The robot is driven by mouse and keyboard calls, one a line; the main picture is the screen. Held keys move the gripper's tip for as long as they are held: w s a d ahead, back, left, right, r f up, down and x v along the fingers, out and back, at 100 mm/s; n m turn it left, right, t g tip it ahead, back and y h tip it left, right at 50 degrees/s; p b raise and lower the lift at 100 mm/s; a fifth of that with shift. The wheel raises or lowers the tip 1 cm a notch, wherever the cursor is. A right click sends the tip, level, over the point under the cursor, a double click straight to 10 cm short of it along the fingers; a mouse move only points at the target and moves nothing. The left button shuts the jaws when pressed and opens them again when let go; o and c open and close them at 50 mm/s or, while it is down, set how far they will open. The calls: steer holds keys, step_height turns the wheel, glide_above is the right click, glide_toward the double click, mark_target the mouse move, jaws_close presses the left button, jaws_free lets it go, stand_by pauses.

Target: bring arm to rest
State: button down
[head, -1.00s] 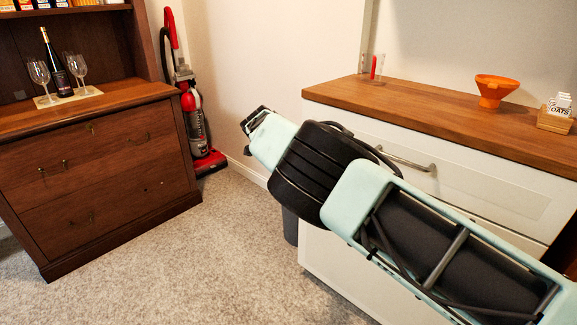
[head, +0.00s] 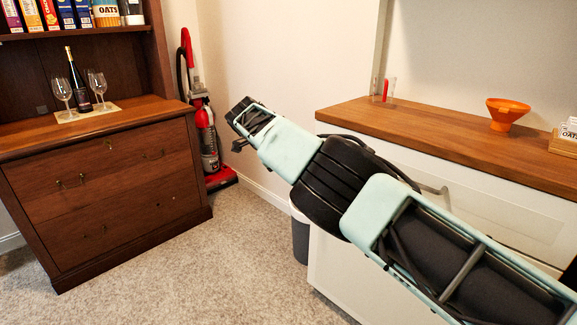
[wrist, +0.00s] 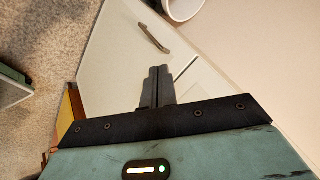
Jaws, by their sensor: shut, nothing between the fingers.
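My gripper (wrist: 158,87) shows in the wrist view with its two dark fingers together and nothing between them. Behind the fingers in that view is the white drawer front with a metal handle (wrist: 152,38). In the head view my arm reaches from the lower right up to the middle left, in front of the white cabinet (head: 345,275). The far end of the arm is in the air between the cabinet and the vacuum cleaner. The fingertips cannot be made out in the head view.
A wooden hutch (head: 110,205) with glasses and a bottle stands left. A red vacuum cleaner (head: 208,145) stands in the corner. A grey bin (head: 300,235) is beside the cabinet, below my arm. An orange funnel (head: 506,113) sits on the wooden countertop (head: 430,135). The carpet in the middle is clear.

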steer(key=s+d+r+n+g+y, duration=0.3)
steer(key=s+d, duration=0.2)
steer(key=d, duration=0.4)
steer(key=s+a+r+n+g+y, duration=0.1)
steer(key=s+r+n+g+y, duration=0.2)
steer(key=s+n, duration=1.65)
steer(key=s+d+f+n, duration=0.1)
steer(key=s+d, duration=0.2)
steer(key=s, duration=1)
steer(key=s+d+f+n, duration=0.1)
steer(key=s+d, duration=0.2)
steer(key=s, duration=1)
step_height(320, 180, up, 19)
steer(key=p, duration=1.9)
steer(key=shift+s+h, duration=0.2)
steer(key=shift+h, duration=0.1)
